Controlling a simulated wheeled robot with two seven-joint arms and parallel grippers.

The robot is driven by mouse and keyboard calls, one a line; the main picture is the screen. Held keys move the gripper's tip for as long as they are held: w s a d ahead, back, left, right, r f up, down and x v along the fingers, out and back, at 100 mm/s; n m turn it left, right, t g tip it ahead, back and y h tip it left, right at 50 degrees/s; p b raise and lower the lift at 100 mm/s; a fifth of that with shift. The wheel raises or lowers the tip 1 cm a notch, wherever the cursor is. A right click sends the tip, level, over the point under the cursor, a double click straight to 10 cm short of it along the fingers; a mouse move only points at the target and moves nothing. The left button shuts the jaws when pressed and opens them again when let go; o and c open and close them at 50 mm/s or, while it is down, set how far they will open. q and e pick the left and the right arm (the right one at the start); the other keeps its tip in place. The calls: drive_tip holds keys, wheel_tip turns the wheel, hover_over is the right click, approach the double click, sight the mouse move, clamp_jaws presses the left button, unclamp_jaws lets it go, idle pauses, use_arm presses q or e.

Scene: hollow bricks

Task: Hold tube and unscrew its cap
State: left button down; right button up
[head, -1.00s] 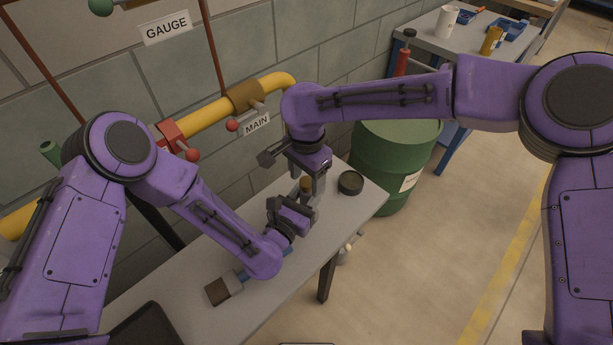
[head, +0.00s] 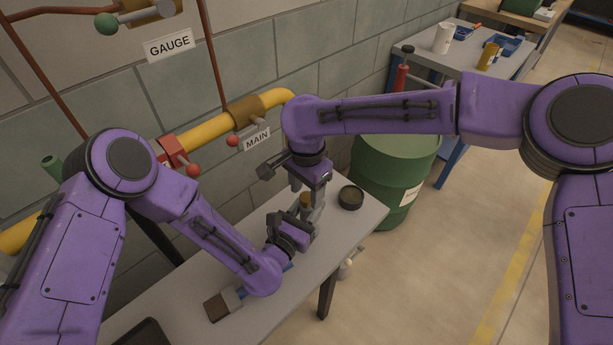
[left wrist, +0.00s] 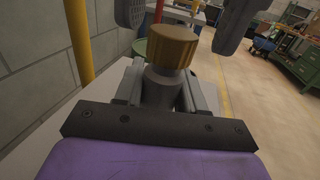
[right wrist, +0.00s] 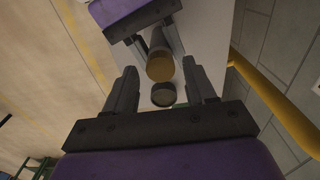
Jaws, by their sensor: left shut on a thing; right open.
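The tube (left wrist: 158,88) is grey and stands upright, with a ribbed brown-gold cap (left wrist: 172,46) on its top. My left gripper (left wrist: 160,95) is shut on the tube below the cap; in the head view it comes in low from the left (head: 308,218). The cap shows small in the head view (head: 305,199). My right gripper (right wrist: 160,85) is open above the cap, its fingers on either side and apart from it. In the right wrist view the cap (right wrist: 160,67) lies between and beyond the fingers.
A round dark dish (head: 350,197) stands on the grey table (head: 262,300) just right of the tube. A brush (head: 222,304) lies near the front. A green drum (head: 395,175) stands beyond the table. Yellow pipe (head: 210,122) runs along the wall behind.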

use_arm(q)
drive_tip(key=shift+s+f, duration=0.15)
drive_tip(key=shift+f, duration=0.2)
use_arm(e)
drive_tip(key=shift+f, duration=0.7)
use_arm(q)
drive_tip(key=shift+a, duration=0.1)
use_arm(e)
clamp_jaws()
drive_tip(key=shift+o, duration=0.5)
unclamp_jaws()
wheel_tip(320, 180, up, 5)
drive_tip(key=shift+f, duration=0.2)
use_arm(q)
drive_tip(key=c, duration=0.6)
unclamp_jaws()
drive_tip(key=shift+w+r, duration=0.1)
drive_tip(key=shift+w, duration=0.15)
use_arm(e)
drive_tip(key=shift+w+f, duration=0.1)
drive_tip(key=shift+w, duration=0.1)
